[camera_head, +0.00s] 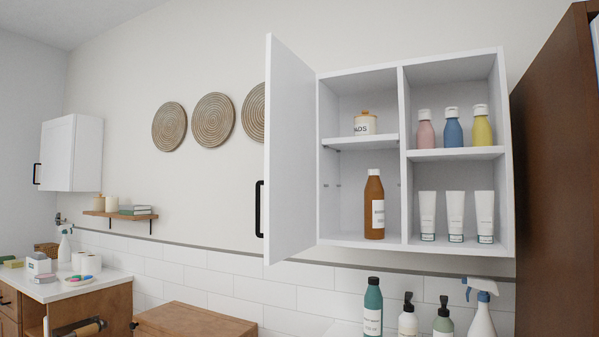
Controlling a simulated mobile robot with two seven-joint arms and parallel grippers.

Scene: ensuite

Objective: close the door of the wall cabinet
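The white wall cabinet (402,157) hangs at the right of centre with its interior exposed. Its door (290,150) is hinged on the cabinet's left side and stands open, swung out toward me. A black bar handle (259,209) sits low on the door's free left edge. Inside are a labelled jar (365,123), a brown bottle (374,205), several coloured bottles (453,128) and several white tubes (456,216). All stand back on the shelves. Neither of my grippers shows in this view.
A tall dark brown panel (555,170) stands right of the cabinet. Several bottles (373,307) stand below it. A wooden top (190,322) and a cluttered counter (75,287) are lower left. A second, closed white cabinet (71,153) hangs far left above a small shelf (122,214).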

